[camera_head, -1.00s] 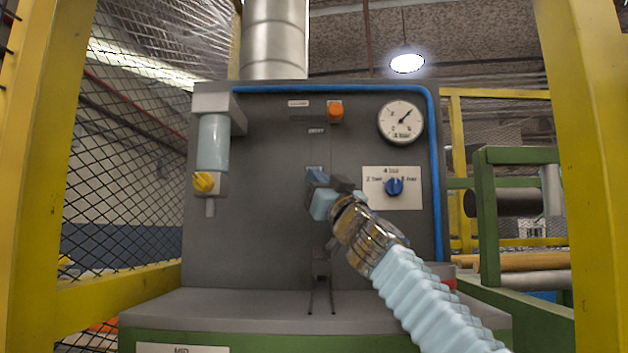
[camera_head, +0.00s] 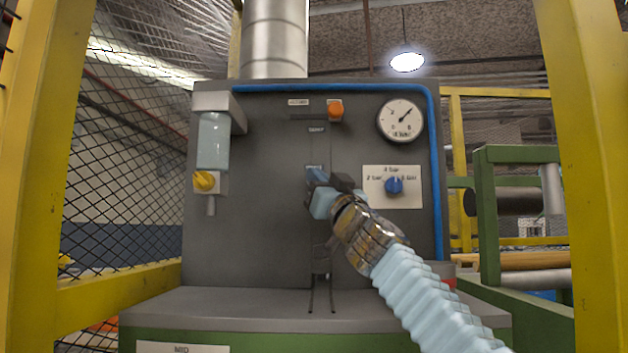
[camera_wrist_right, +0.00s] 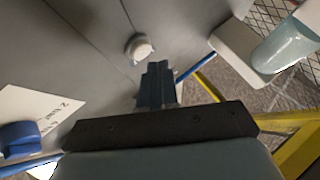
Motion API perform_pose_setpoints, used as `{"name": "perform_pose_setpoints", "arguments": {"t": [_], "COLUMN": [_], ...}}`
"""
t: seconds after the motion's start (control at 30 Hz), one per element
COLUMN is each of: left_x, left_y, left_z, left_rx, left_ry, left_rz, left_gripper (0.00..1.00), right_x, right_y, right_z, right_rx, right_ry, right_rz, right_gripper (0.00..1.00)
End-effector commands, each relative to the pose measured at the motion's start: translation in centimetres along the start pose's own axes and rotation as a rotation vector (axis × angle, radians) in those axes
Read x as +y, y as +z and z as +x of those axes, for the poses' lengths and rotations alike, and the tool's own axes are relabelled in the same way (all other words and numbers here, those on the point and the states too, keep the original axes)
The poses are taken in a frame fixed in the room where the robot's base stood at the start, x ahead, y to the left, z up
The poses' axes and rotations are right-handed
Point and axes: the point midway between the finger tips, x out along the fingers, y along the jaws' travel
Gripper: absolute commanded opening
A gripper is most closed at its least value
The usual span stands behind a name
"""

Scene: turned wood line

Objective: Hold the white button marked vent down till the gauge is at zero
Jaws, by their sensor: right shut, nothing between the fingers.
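The white button (camera_wrist_right: 139,48) sits in a round collar on the grey panel (camera_head: 265,220) in the right wrist view. In the head view my right gripper hides it, and its marking cannot be read. My right gripper (camera_head: 316,174) is shut and empty in front of the panel. In the right wrist view its blue fingertips (camera_wrist_right: 157,72) are close to the button, and a gap shows between them in the picture. The round gauge (camera_head: 401,120) is at the panel's upper right; its needle points up and right, away from zero. My left gripper is out of view.
A blue knob (camera_head: 393,186) on a white pressure plate is right of my gripper. An orange lamp (camera_head: 336,111) is above it. A filter bowl (camera_head: 213,142) with a yellow knob (camera_head: 204,182) sticks out at left. Yellow posts (camera_head: 590,180) stand on both sides.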

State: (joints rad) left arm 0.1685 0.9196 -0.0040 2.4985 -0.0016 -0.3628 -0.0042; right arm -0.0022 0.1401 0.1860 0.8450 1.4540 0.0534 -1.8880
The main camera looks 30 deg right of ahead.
Motion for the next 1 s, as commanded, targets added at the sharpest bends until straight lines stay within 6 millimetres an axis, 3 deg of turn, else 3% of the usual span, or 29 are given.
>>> {"name": "perform_pose_setpoints", "arguments": {"t": [1.0], "left_x": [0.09], "left_y": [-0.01], "left_z": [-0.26], "left_rx": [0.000], "left_ry": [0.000], "left_rz": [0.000], "left_gripper": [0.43], "right_x": [0.38], "right_y": [0.34], "right_z": [0.56], "right_rx": [0.000], "right_ry": [0.000], "right_rz": [-0.001], "right_gripper": [0.00]}}
